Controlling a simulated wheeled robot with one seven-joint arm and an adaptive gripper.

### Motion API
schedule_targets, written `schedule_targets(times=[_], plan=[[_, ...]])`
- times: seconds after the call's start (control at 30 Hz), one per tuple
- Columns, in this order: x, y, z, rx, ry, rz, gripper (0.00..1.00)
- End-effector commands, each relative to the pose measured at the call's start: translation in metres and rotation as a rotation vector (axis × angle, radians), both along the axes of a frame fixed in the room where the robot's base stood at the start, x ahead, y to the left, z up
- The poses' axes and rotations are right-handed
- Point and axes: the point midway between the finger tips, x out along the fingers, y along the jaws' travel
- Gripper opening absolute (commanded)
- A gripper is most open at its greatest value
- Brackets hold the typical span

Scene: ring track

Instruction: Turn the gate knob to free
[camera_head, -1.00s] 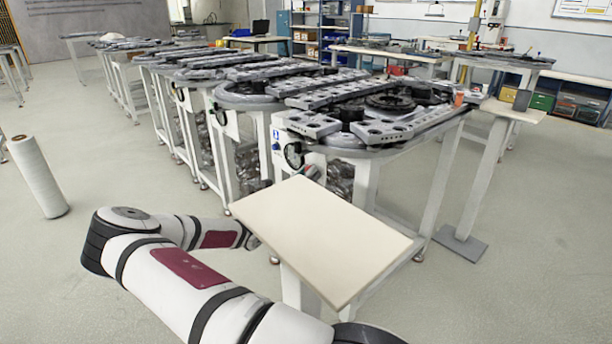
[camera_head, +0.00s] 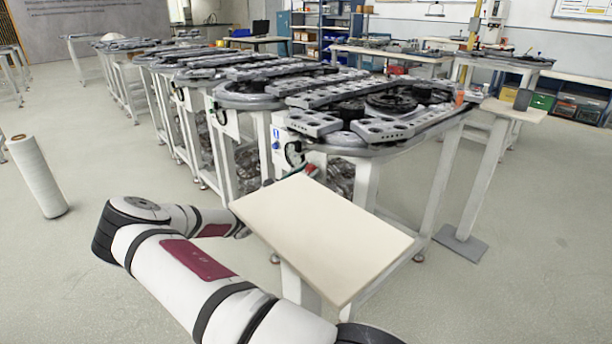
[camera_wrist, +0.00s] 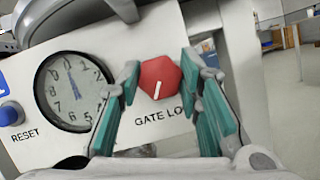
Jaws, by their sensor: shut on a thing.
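The gate knob (camera_wrist: 161,76) is a red, many-sided knob on a white panel (camera_wrist: 150,33) in the wrist view. Its white mark points down, leaning slightly left. My gripper (camera_wrist: 160,82) has its teal fingers on both sides of the knob and is shut on it. The label below reads "GATE LO", and the right finger hides its end. In the head view the panel (camera_head: 278,145) is on the near end of the closest ring-track table (camera_head: 350,150), and my gripper is mostly hidden behind a pale tabletop.
A round dial (camera_wrist: 72,92) and a blue RESET button (camera_wrist: 11,113) are left of the knob. The pale tabletop (camera_head: 325,235) stands close to my arm. A white roll (camera_head: 37,175) stands on the floor at left, with open floor around it.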

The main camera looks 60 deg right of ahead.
Motion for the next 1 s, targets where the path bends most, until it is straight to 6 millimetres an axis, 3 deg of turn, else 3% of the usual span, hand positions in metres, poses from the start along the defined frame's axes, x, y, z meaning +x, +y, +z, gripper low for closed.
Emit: schedule_targets(times=[1.0], plan=[[0.0012,0.0000,0.0007,-0.211,-0.881,-0.002,0.04]])
